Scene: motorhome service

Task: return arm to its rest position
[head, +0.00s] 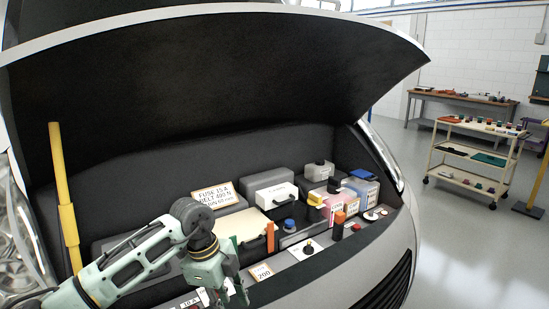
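My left arm (140,262) comes in from the lower left over the front of the open engine bay. It bends at a dark joint, and its pale green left gripper (227,297) points down near the bay's front edge. The fingers look apart with nothing visible between them, though the tips are close to small labelled parts at the bottom of the picture. My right gripper is not in view.
A raised hood (220,75) hangs over the bay. A yellow strut (64,200) stands at left. A sign (215,194), a tan box (240,228), bottles and a blue-capped reservoir (289,225) fill the bay. A cart (470,155) and workbench (460,101) stand behind on open floor.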

